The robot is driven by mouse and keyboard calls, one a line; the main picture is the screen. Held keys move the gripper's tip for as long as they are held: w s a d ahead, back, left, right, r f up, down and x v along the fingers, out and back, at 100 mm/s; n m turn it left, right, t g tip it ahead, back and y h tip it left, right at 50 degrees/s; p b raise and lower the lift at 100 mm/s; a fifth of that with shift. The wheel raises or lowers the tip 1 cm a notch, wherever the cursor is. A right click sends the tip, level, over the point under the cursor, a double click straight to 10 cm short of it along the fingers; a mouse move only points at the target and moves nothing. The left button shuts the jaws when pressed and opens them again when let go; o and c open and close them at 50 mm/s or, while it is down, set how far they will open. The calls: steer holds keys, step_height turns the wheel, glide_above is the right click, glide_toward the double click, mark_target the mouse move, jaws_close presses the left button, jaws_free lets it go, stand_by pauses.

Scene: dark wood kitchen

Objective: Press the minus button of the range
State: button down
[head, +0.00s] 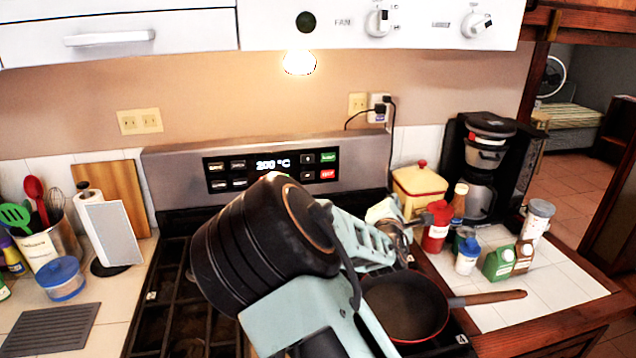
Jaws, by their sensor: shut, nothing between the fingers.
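The range's control panel (270,169) faces me at the back of the stove, with a lit display (273,164) reading 200 °C. Right of the display, two small dark buttons are stacked, with marks too small to read surely. The lower one, apparently the minus button (307,176), is left of a red button (328,174); a green button (328,157) is above the red one. My arm fills the middle foreground, below and in front of the panel. My gripper (378,248) seems to be its pale slotted end, shut and empty; its fingertips are not clear.
A pan (405,308) with a wooden handle sits on the stove, right of my arm. Bottles (467,256), a yellow canister (419,190) and a coffee maker (482,165) stand on the right counter. Utensils (38,235) and a cutting board (113,195) are left. The range hood (380,22) overhangs the panel.

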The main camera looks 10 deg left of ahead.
steer(key=s+a+f+n+y, duration=0.1)
steer(key=a+n+y, duration=0.3)
steer(key=a+n, duration=0.3)
steer(key=s+a+f+n+y, duration=0.1)
steer(key=a+n+y, duration=0.3)
steer(key=a+n, duration=0.4)
steer(key=a+f, duration=0.1)
steer(key=a, duration=0.3)
steer(key=shift+n+t+b, duration=0.3)
steer(key=shift+b, duration=0.05)
steer(key=p, duration=0.3)
glide_toward(308, 177)
steer(key=x, duration=0.4)
steer(key=shift+w+r, duration=0.2)
steer(key=shift+w, duration=0.1)
steer(key=shift+x, duration=1.15)
steer(key=shift+a+f, duration=0.1)
steer(key=shift+f, duration=0.05)
steer(key=shift+w+a+f, duration=0.1)
